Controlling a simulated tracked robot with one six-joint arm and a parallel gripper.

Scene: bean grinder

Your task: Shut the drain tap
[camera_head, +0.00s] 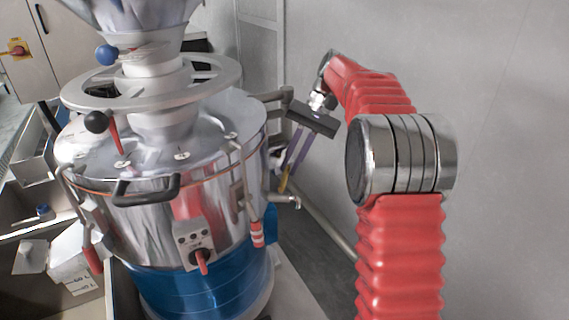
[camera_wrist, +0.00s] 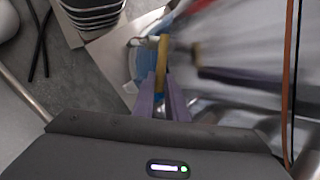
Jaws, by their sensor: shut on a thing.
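The drain tap (camera_head: 287,200) is a short metal spout on the right side of the steel drum in the head view. Its narrow yellow lever (camera_head: 284,181) stands above the spout, and in the wrist view it shows as a yellow bar (camera_wrist: 161,62). My gripper (camera_head: 288,168) reaches down to it with two purple fingers. In the wrist view the fingers (camera_wrist: 162,85) close on the lower part of the yellow lever. The lever's pivot and the tap body are hidden or blurred there.
The steel drum (camera_head: 120,215) with a blue lower part (camera_head: 205,290) stands left of my gripper. A red-handled latch (camera_head: 257,234) and a bracket (camera_head: 275,96) stick out close by. A grey wall (camera_head: 510,150) bounds the right side.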

